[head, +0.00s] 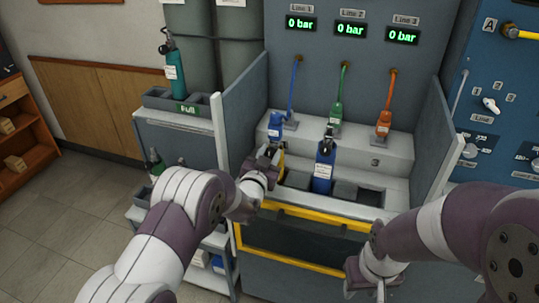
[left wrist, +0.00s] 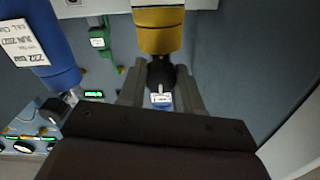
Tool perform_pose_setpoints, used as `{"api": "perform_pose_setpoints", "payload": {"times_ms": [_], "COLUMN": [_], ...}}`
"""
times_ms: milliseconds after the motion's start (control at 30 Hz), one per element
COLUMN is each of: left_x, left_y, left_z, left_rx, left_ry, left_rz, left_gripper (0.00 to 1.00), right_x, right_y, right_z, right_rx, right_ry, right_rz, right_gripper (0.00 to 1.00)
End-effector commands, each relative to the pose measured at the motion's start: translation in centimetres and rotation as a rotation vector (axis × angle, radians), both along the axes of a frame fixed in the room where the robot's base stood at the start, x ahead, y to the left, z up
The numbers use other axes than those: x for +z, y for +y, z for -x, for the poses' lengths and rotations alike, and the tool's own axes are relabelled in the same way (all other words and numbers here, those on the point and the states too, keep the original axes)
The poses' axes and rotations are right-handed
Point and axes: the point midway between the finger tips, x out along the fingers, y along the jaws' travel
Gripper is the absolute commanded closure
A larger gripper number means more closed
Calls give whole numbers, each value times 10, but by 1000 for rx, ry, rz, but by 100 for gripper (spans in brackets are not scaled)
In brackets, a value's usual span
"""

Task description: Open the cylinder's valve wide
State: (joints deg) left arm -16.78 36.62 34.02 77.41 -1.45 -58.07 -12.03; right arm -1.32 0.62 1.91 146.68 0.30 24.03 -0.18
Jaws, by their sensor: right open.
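A cylinder with a yellow body (left wrist: 158,30) and a black valve knob (left wrist: 160,73) shows in the left wrist view. In the head view only a sliver of its yellow (head: 281,166) shows behind my left gripper (head: 268,160). In the left wrist view the fingers of my left gripper (left wrist: 160,90) lie against both sides of the knob, shut on it. My right gripper (head: 368,285) is open and empty at the lower right of the head view, in front of the bench. How far the valve is turned cannot be seen.
A blue cylinder (head: 323,170) stands just right of the yellow one. Regulators in blue (head: 275,126), green (head: 336,113) and orange (head: 383,123) sit on the grey step behind. All three displays read 0 bar. Grey side walls (head: 243,115) flank the bench; a yellow-framed panel (head: 300,212) is in front.

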Motion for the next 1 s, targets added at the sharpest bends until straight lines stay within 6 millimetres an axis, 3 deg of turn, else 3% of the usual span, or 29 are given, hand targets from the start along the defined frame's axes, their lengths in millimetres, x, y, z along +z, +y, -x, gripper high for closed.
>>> {"api": "perform_pose_setpoints", "payload": {"times_ms": [367, 1000], "left_x": [-2, -4], "left_y": [0, 1], "left_z": [0, 0], "left_rx": [0, 0], "left_ry": [34, 213], "left_rz": [104, 655], "left_gripper": [96, 96], "right_x": [-11, -50], "right_y": [0, 0], "right_z": [0, 0], "right_rx": [0, 0], "right_ry": [0, 0], "right_rz": [0, 0], "right_gripper": [57, 57]}}
